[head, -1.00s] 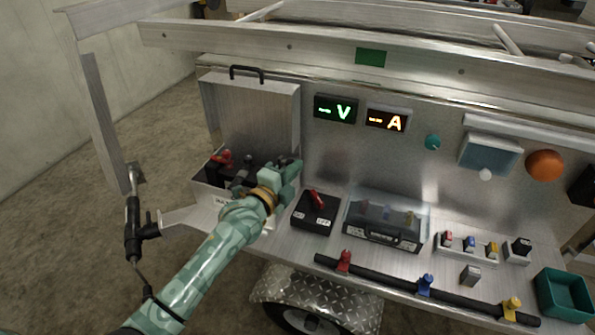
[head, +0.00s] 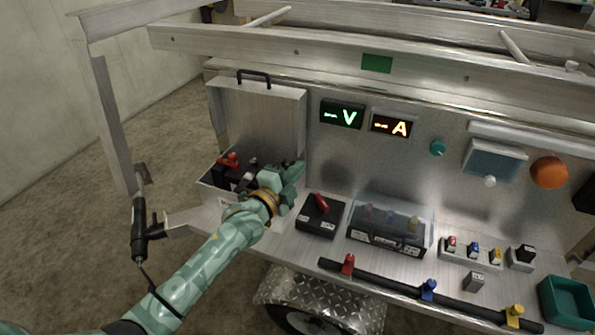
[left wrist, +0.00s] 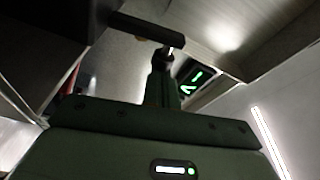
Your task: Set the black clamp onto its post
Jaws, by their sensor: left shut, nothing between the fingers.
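The open metal box (head: 214,184) stands at the left of the trailer's work ledge. Inside it a red clamp (head: 229,160) shows at the back left, with dark parts (head: 246,170) beside it. I cannot tell which of these dark parts is the black clamp or its post, since my left arm covers part of the box. My left gripper (head: 293,170) is shut and empty at the box's right side. In the left wrist view its fingers (left wrist: 163,68) are together, near a dark bar (left wrist: 140,27) that I cannot identify. My right gripper is out of view.
A black unit with a red lever (head: 321,216) and a clear-lidded case (head: 388,230) stand right of the box. A black rail (head: 390,283) with colored clips runs along the front. A teal bin (head: 566,302) stands far right. The box lid (head: 262,120) stands upright behind.

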